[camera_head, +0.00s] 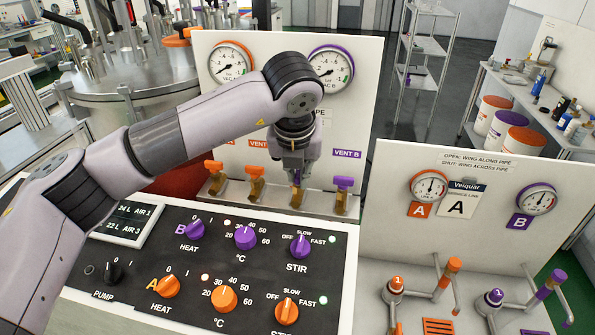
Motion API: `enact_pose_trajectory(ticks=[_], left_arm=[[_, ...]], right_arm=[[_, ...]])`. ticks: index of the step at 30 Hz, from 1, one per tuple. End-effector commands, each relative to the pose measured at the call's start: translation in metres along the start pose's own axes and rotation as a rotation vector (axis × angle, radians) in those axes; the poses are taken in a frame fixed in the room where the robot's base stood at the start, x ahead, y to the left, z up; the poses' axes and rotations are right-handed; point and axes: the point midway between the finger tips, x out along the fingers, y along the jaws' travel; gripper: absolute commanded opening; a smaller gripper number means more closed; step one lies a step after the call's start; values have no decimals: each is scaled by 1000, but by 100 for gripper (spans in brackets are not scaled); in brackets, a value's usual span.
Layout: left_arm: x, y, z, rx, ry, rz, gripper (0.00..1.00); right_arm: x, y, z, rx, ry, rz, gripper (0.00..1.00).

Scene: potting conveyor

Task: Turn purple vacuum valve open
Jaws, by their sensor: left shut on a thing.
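My left arm reaches in from the left, and its gripper (296,172) points down at the row of small valves at the foot of the white gauge panel. It is shut on the purple-winged valve third from the left (297,198); only a little purple and the brass body show below the fingers. The wing's direction is hidden by the fingers, and my wrist hides its label. To its right stands another purple-winged valve (343,184), under the label VENT B. My right gripper is not in view.
Two orange-winged valves (255,172) (214,168) stand close to the left. The purple-rimmed vacuum gauge (331,68) is behind my wrist. A black control panel (205,270) with purple and orange knobs lies in front. A second white panel (475,210) stands at right.

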Motion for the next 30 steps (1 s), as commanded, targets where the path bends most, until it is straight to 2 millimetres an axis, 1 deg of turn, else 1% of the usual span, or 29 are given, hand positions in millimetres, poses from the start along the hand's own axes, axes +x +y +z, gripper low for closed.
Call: enact_pose_trajectory(ticks=[3, 7, 10, 18, 19, 27, 30], left_arm=[[4, 1, -1, 26, -1, -11, 0], [4, 2, -1, 78, 0, -33, 0], [2, 2, -1, 102, 0, -43, 0], [0, 2, 0, 107, 2, -44, 0], [0, 2, 0, 107, 2, -44, 10], [0, 2, 0, 106, 1, -44, 28], [0, 2, 0, 106, 1, -44, 29]], right_arm=[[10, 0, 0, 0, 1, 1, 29], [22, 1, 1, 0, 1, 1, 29], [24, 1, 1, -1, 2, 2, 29], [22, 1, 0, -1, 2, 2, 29], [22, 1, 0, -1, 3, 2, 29], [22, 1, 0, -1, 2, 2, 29], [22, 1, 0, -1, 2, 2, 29]])
